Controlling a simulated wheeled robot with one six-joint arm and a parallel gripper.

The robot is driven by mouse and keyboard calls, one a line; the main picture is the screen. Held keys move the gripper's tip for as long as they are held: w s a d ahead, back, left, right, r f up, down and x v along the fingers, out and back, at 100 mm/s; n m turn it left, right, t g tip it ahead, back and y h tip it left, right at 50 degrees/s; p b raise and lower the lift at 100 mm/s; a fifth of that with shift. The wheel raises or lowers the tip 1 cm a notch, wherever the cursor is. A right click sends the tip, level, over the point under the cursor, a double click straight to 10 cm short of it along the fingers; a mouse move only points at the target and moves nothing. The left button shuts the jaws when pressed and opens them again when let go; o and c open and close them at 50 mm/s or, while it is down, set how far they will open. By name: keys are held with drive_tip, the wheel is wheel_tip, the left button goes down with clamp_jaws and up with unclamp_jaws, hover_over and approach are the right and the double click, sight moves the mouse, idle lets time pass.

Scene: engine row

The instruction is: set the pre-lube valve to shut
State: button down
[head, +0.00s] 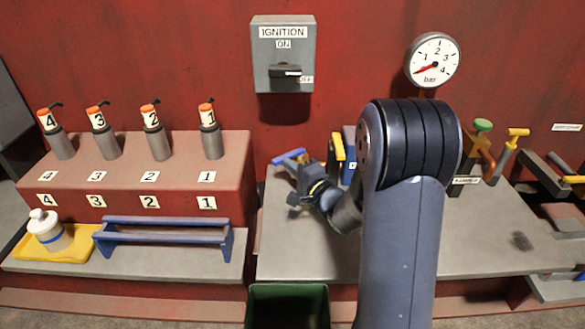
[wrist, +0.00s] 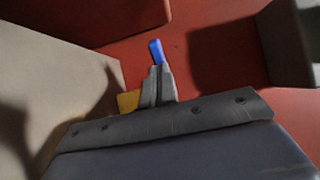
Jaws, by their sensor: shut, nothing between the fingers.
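A blue lever handle (head: 288,157) stands at the left end of the right bench. I take it to be on the pre-lube valve, but no readable label shows beside it. Its body and pivot are hidden behind my gripper. My gripper (head: 296,170) is shut and empty, with its tips close to the blue handle in the head view. In the wrist view the blue handle (wrist: 156,52) shows just beyond the shut fingertips (wrist: 156,70). Whether they touch it I cannot tell. A bit of yellow (wrist: 128,101) shows beside the fingers.
A yellow handle (head: 338,148) stands just right of my gripper. Above are the ignition box (head: 283,52) and a bar gauge (head: 433,60), needle low. A green bin (head: 287,306) stands below.

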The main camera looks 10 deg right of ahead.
sight(280, 164)
drive_tip(key=shift+w+a+m+t+h+b, duration=0.1)
drive_tip(key=shift+a+m+t+h+b, duration=0.2)
drive_tip(key=shift+m+h+b, duration=0.25)
drive_tip(key=h+b, duration=0.1)
drive_tip(key=a+m+h+b, duration=0.1)
drive_tip(key=h, duration=0.1)
drive_tip(key=shift+w+f+m+t, duration=0.15)
drive_tip(key=shift+w+m+t, duration=0.1)
drive_tip(key=shift+w+t, duration=0.1)
drive_tip(key=w+a+b, duration=0.1)
drive_tip(key=b, duration=0.2)
drive_tip(key=shift+w, duration=0.25)
drive_tip(key=shift+w+a+b, duration=0.2)
drive_tip(key=shift+w+b, duration=0.15)
drive_tip(key=shift+b, duration=0.05)
drive_tip(key=shift+w+r, duration=0.1)
drive_tip(key=shift+r, duration=0.15)
